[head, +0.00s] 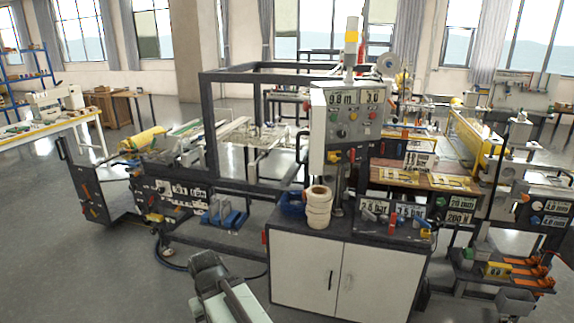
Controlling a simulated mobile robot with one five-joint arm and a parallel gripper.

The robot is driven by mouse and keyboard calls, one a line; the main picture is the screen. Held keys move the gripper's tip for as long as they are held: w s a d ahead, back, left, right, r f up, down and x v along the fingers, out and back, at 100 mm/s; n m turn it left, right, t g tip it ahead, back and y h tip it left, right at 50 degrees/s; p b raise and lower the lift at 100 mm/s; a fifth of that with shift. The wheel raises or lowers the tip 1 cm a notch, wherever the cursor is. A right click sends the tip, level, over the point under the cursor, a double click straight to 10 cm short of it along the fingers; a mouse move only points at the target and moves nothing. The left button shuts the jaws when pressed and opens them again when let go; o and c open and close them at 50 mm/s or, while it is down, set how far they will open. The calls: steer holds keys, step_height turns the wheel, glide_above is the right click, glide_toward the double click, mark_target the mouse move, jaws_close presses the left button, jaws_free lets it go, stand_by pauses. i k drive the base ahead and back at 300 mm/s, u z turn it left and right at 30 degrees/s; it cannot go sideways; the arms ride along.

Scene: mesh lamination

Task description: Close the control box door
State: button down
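A grey control box (343,120) with number displays and coloured buttons stands on a post at the middle of the machine, under a yellow and white beacon. A dark and pale green part of my arm shows at the bottom centre, apart from both. No gripper fingers can be made out.
A white cabinet (345,278) with two shut doors stands at front centre, carrying tape rolls (318,207) and a blue bin (292,203). A dark cable (172,262) lies on the floor left of it. Grey floor (60,280) is clear at the front left.

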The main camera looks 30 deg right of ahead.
mark_target(317, 133)
steer(key=u, duration=0.25)
steer(key=i, duration=1.25)
steer(key=z, duration=0.1)
